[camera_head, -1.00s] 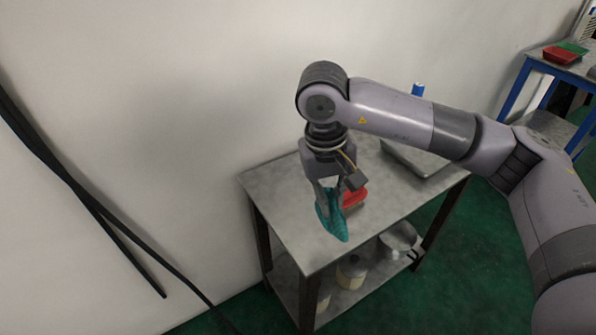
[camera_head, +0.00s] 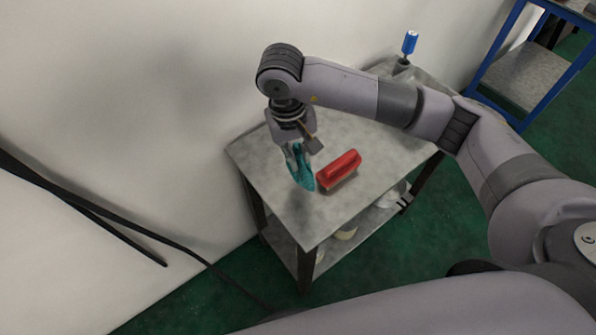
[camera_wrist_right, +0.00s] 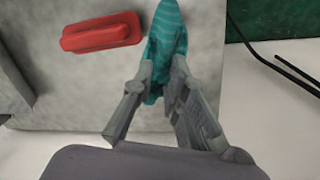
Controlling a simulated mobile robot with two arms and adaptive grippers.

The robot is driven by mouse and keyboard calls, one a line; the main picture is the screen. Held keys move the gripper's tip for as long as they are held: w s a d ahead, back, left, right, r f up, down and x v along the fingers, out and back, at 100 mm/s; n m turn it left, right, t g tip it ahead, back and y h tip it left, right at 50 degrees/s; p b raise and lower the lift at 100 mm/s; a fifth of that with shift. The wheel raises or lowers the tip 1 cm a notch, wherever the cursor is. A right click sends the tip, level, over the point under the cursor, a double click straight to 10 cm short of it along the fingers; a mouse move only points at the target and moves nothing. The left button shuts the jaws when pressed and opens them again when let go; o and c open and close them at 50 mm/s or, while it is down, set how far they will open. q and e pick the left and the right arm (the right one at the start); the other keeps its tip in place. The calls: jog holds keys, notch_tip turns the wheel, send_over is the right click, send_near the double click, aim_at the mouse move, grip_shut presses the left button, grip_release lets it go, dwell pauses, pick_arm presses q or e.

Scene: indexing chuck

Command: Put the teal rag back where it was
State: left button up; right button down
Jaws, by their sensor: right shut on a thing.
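The teal rag (camera_head: 301,172) hangs from my right gripper (camera_head: 297,153) over the grey metal table, on the side by the wall. The right gripper is shut on the rag. In the right wrist view the rag (camera_wrist_right: 166,42) is pinched between the fingertips (camera_wrist_right: 163,82) and extends away from them. I cannot tell whether its lower end touches the table top. My left gripper is not in view.
A red block-shaped object with a handle (camera_head: 339,170) lies on the table (camera_head: 313,215) just right of the rag. A blue-handled tool (camera_head: 409,44) stands at the table's far end. The table's near corner is bare. A blue-framed table (camera_head: 493,57) stands at the upper right.

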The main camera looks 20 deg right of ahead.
aim_at(298, 175)
notch_tip(298, 175, down, 8)
jog(key=shift+r, duration=0.1)
dwell(0.4)
jog(key=shift+f, duration=0.25)
jog(key=c, duration=1.6)
grip_release()
jog(key=shift+r, duration=0.1)
